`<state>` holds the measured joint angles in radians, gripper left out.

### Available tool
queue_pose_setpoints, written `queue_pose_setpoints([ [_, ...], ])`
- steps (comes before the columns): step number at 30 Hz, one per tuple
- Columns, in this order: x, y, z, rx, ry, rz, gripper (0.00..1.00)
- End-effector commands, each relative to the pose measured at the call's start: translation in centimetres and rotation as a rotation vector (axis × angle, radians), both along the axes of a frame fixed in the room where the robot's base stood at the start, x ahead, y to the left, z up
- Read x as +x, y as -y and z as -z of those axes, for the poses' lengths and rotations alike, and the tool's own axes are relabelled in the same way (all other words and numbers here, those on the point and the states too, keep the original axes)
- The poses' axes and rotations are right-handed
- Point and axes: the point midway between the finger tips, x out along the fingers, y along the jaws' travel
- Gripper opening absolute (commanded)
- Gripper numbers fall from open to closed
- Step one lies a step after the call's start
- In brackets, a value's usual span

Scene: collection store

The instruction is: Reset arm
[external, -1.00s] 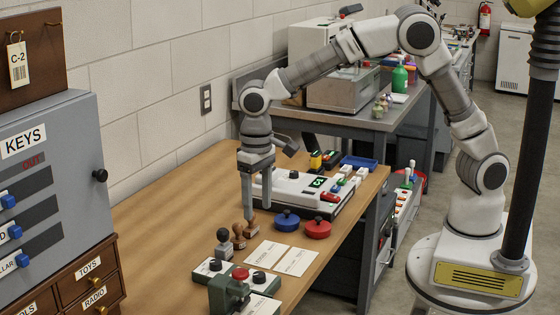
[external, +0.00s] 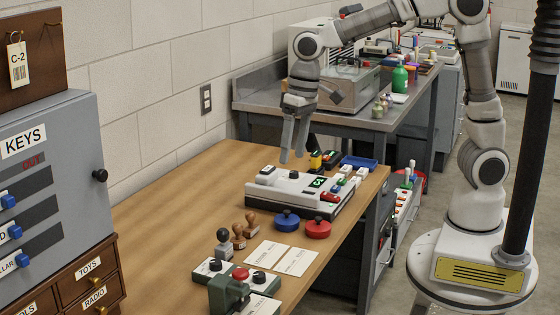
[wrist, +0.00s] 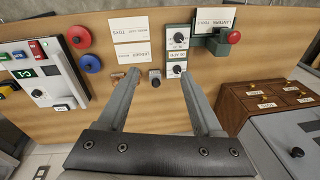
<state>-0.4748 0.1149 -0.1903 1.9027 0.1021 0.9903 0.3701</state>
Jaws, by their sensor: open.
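My gripper (external: 293,150) is open and empty. In the external view it hangs fingers down above the far part of the wooden table (external: 180,215), over the back of the white device with a green display (external: 300,192). In the wrist view the two fingers of my gripper (wrist: 162,100) are spread apart with nothing held between them. Beyond them lie the stamps, the cards and the switch boxes on the table (wrist: 110,28). The arm is bent, with its upper part cut off by the top edge of the external view.
Stamps (external: 238,235), a blue pad (external: 287,220), a red pad (external: 318,228) and white cards (external: 280,257) lie near the table's front. A green box with a red button (external: 230,290) stands nearest. A grey key cabinet (external: 60,170) is at left. The table's left part is clear.

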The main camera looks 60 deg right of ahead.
Motion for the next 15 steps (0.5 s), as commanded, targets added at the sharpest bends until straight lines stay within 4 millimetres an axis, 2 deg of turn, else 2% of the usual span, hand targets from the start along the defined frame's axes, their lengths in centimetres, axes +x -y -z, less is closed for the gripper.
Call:
queue_pose_setpoints([
  [1, -1.0, 1.4, -1.5, 0.011, 0.025, -0.001, 0.67],
  [6, -4.5, 5.2, -4.5, 0.020, 0.105, -0.025, 0.67],
  [15, -11.5, 10.5, -7.5, -0.023, 0.255, -0.068, 0.67],
])
